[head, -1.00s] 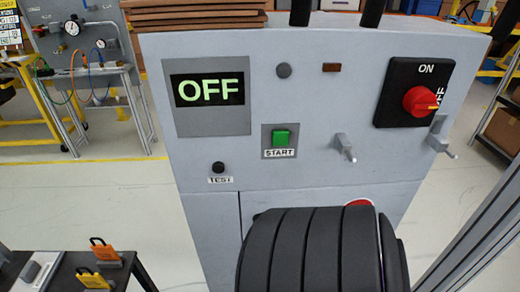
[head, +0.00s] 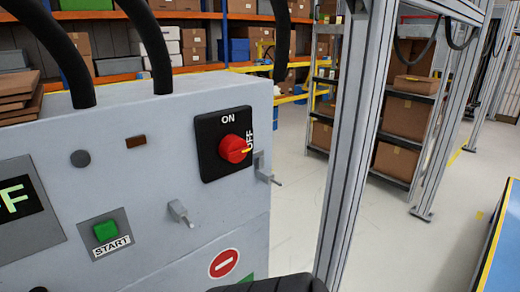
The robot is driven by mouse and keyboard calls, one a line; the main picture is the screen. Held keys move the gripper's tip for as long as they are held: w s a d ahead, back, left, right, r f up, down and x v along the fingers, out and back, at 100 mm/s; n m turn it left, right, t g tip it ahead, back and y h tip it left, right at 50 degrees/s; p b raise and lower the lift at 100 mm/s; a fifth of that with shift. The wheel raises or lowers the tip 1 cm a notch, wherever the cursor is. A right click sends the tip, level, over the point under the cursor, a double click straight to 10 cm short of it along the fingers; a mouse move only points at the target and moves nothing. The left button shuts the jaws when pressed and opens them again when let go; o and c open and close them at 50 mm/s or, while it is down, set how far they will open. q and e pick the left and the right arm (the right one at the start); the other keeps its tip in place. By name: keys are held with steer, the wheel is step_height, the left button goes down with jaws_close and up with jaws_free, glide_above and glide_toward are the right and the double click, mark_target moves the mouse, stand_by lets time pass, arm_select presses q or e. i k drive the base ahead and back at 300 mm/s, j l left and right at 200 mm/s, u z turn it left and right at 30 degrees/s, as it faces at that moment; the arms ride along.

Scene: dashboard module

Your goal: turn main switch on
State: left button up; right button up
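The main switch is a red rotary knob (head: 233,149) on a black square plate (head: 210,171), at the upper right of the grey cabinet front (head: 150,160). The plate reads ON at the top and OFF at the right. The knob's yellow mark points right, toward OFF. The display (head: 14,205) at the left edge is cut off and shows a green F. Neither gripper shows in the head view. A black ribbed part of my own body is at the bottom edge.
A green START button (head: 106,231) and a grey hook (head: 180,212) sit left of and below the switch; another hook (head: 266,170) is at its right. A metal post (head: 355,150) stands right of the cabinet. Open floor and shelves lie behind.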

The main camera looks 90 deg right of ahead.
mark_target(233, 148)
steer(key=z, duration=0.4)
steer(key=l+z, duration=0.1)
steer(key=z, duration=1.2)
steer(key=l+z, duration=0.1)
steer(key=z, duration=0.3)
steer(key=i+z, duration=0.1)
steer(key=z, duration=0.35)
